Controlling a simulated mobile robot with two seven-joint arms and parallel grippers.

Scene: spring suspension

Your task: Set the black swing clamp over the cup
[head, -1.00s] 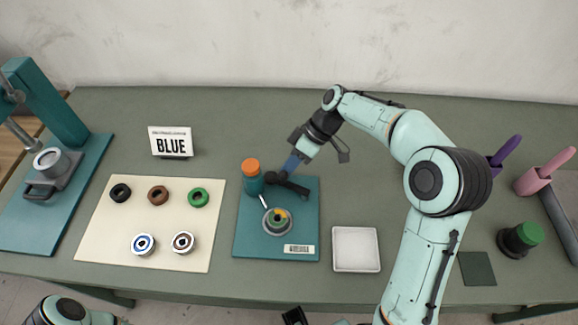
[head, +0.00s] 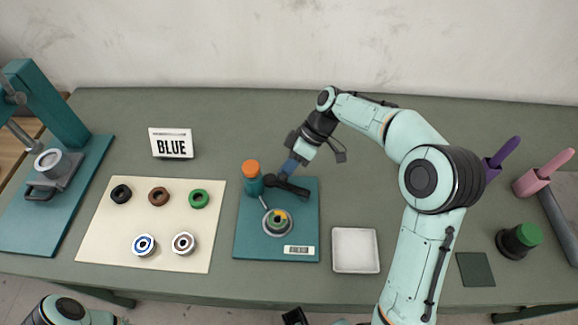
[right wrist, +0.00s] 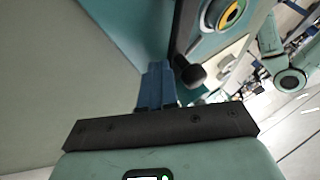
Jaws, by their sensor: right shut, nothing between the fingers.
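The black swing clamp (head: 292,188) lies on the teal board behind the cup, with its arm slanting down to the right. The cup (head: 278,222) is a round grey holder with green and yellow rings inside. The clamp is beside the cup, not over it. My right gripper (head: 288,168) has its blue fingers shut and empty, close to the clamp's left part; I cannot tell whether they touch. In the right wrist view the fingers (right wrist: 157,85) are beside the black clamp knob (right wrist: 191,76), with the cup (right wrist: 228,14) beyond. My left gripper is not in view.
A white tray (head: 356,250) is to the right of the teal board (head: 248,240). A cream mat (head: 120,225) with several rings lies left. A BLUE sign (head: 171,143) stands behind.

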